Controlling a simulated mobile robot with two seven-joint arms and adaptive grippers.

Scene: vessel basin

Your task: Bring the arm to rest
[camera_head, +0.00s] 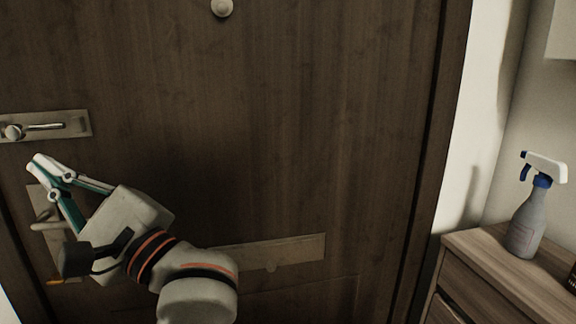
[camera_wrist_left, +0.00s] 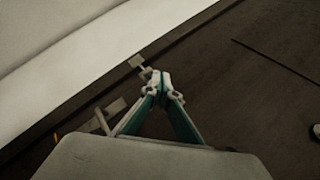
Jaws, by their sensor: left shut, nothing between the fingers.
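My left gripper (camera_head: 36,163) is raised in front of a dark wooden door (camera_head: 270,120), at the left of the head view. Its fingers are shut and hold nothing. In the left wrist view the fingertips (camera_wrist_left: 159,76) meet at the middle of the picture. My left arm reaches up from the bottom of the head view. My right gripper is not in view.
A spray bottle (camera_head: 527,225) stands on a wooden cabinet (camera_head: 480,262) at the right.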

